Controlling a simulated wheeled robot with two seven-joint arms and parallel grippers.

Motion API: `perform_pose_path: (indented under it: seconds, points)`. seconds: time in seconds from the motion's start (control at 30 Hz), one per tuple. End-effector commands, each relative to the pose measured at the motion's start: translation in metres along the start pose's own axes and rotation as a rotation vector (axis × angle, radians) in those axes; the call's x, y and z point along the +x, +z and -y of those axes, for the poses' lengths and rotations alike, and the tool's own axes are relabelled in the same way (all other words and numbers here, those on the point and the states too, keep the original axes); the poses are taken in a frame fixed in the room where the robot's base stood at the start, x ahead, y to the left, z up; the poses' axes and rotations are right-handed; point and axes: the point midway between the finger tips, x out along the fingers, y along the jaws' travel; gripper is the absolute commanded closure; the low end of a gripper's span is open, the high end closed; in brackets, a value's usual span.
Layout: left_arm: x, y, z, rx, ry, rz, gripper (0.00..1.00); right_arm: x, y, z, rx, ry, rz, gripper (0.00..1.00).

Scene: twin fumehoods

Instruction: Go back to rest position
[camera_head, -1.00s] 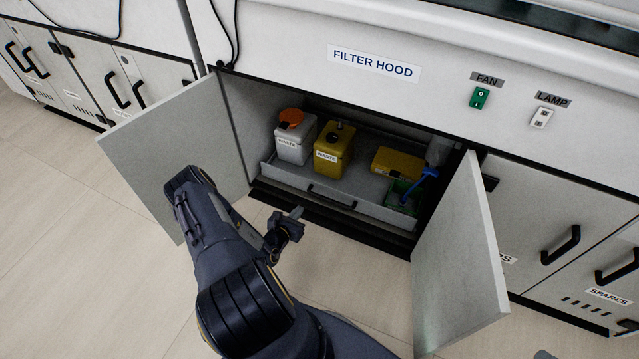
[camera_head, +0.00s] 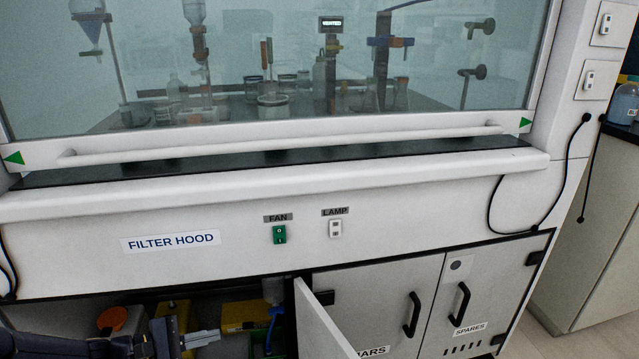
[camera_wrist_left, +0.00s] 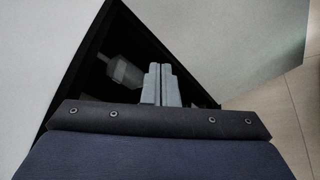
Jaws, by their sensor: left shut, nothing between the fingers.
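My left gripper (camera_head: 203,338) is at the bottom left of the head view, in front of the open cabinet under the filter hood. Its fingers point right. In the left wrist view its two pale fingers (camera_wrist_left: 160,84) lie together, shut and empty, with a dark triangular opening and a grey fitting (camera_wrist_left: 123,72) beyond them. My right gripper is not in view.
The open cabinet door (camera_head: 322,325) juts out right of the opening. Inside are an orange-capped container (camera_head: 113,318) and a yellow box (camera_head: 243,314). The hood's sash handle (camera_head: 285,144) runs across above. The closed doors (camera_head: 487,300) are at right.

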Motion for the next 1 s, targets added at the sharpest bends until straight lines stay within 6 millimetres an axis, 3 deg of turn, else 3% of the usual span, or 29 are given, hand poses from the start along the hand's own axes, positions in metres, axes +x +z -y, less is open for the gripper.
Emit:
perform_pose_path:
  seconds: [0.03,0.1,0.2,0.33,0.5,0.83,0.9,1.0]
  points:
    - [-0.002,0.033,0.0,0.106,-0.081,0.006,1.0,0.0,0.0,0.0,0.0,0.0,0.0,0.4]
    - [-0.007,0.07,0.009,0.242,-0.195,0.007,1.0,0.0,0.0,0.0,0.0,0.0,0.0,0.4]
    - [-0.02,0.114,0.027,0.437,-0.343,-0.01,1.0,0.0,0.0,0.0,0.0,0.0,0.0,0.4]
    - [-0.044,0.154,0.054,0.692,-0.503,-0.061,1.0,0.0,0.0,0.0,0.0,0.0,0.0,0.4]
    - [-0.073,0.177,0.082,0.953,-0.634,-0.149,1.0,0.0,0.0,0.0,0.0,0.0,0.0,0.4]
    - [-0.11,0.186,0.107,1.284,-0.733,-0.31,1.0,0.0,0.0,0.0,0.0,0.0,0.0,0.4]
    - [-0.117,0.19,0.105,1.333,-0.743,-0.339,1.0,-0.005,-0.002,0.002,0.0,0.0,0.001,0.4]
    - [-0.124,0.209,0.084,1.319,-0.746,-0.333,1.0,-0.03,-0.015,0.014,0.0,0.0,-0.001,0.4]
